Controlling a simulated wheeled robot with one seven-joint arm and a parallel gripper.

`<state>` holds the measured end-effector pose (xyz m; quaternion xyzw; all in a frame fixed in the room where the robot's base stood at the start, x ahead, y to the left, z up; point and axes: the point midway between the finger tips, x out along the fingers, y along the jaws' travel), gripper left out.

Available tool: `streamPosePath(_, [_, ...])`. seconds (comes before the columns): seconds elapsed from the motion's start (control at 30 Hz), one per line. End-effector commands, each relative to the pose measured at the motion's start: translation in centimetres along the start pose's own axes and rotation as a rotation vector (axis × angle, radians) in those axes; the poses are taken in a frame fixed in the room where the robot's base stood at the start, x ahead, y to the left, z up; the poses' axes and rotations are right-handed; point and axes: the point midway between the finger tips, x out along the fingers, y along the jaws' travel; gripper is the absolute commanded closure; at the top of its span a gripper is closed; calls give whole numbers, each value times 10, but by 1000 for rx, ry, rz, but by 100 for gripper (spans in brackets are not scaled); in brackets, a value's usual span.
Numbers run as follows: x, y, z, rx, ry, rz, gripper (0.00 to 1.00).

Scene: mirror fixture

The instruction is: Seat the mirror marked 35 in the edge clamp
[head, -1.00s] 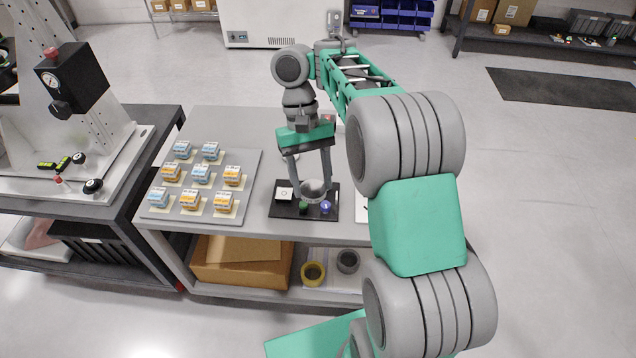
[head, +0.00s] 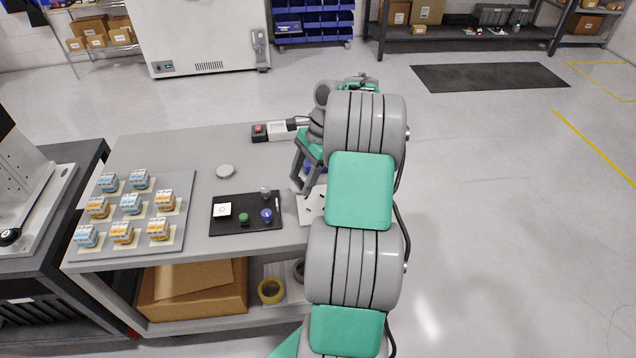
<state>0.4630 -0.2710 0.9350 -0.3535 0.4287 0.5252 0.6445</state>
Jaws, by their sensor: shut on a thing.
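My gripper (head: 302,188) is at the right part of the grey table, above the back left edge of a white plate with black marks (head: 313,208). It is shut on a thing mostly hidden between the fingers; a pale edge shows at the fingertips. This seems to be the round silvery mirror, but no number can be read. Something blue (head: 309,167) shows behind the fingers; I cannot tell what it is. I cannot make out the edge clamp; my arm hides that part of the table.
A black tray (head: 232,226) holds a white square, a green cap, a blue cap and a small metal piece. A silvery disc (head: 225,171) lies behind it. A grey board (head: 185,190) with several small blocks is at left. A box with a red button (head: 259,132) stands at the back.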

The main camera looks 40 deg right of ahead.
Motion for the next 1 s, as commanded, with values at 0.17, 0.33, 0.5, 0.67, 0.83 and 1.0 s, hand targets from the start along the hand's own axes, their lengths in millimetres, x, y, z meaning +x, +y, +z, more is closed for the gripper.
streamPosePath(0.17, [-1, 4, -49, 205, -5, -81, 91])
streamPosePath(0.33, [2, 4, -55, 231, -5, -92, 91])
streamPosePath(0.5, [12, 5, -59, 228, -5, -90, 91])
streamPosePath(0.67, [25, 5, -64, 226, -5, -90, 91])
streamPosePath(0.83, [37, 4, -69, 225, -5, -91, 91])
streamPosePath(1.0, [47, 5, -73, 227, -6, -88, 91])
